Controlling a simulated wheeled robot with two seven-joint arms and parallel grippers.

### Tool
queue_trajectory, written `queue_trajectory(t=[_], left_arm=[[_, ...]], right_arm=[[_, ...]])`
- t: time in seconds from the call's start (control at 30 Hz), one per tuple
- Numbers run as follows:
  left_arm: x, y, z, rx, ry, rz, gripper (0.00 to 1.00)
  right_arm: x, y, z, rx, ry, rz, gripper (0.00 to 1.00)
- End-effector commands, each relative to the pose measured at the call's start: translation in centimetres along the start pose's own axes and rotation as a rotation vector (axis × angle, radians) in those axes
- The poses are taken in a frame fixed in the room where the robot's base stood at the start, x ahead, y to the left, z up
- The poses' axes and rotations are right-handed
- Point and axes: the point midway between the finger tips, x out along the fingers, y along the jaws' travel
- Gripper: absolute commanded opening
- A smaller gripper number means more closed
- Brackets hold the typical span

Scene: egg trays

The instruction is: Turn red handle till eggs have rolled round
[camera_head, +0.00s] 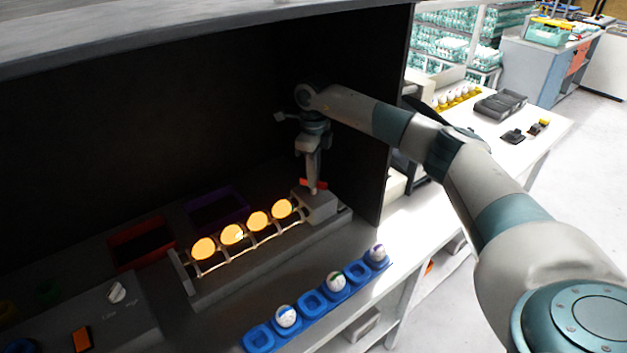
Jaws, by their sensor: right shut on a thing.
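Several glowing orange eggs (232,234) lie in a row on a grey roller rack (240,275) inside the dark booth. The red handle (313,184) sits on the grey block at the rack's right end. My right gripper (313,188) points down from above and is shut on the red handle, hiding part of it. My left gripper is not in view.
A blue tray (296,328) with several cups holds 3 marked white eggs in front of the rack. Behind the rack are a red bin (140,243) and a purple bin (217,208). A grey box with a white knob (116,292) stands at the lower left. The booth's right wall is close to my right arm.

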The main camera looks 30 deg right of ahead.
Motion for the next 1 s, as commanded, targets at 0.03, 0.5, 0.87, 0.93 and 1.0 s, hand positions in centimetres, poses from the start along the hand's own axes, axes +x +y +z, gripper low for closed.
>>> queue_trajectory(t=[0.03, 0.5, 0.87, 0.93, 1.0], left_arm=[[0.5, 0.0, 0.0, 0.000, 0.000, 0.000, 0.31], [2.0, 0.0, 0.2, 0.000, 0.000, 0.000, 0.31], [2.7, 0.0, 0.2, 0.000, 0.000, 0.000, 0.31], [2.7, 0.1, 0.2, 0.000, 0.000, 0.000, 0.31], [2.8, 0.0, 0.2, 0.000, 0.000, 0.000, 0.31]], right_arm=[[0.0, -0.1, 0.0, 0.046, -0.003, -0.002, 0.00], [-0.1, -0.1, 0.0, 0.492, -0.003, -0.001, 0.00], [-0.2, -0.1, 0.0, 0.774, -0.004, -0.001, 0.00], [-0.2, -0.1, 0.1, 0.810, -0.004, -0.001, 0.00], [-0.2, -0.1, 0.1, 0.839, -0.005, -0.001, 0.00]])
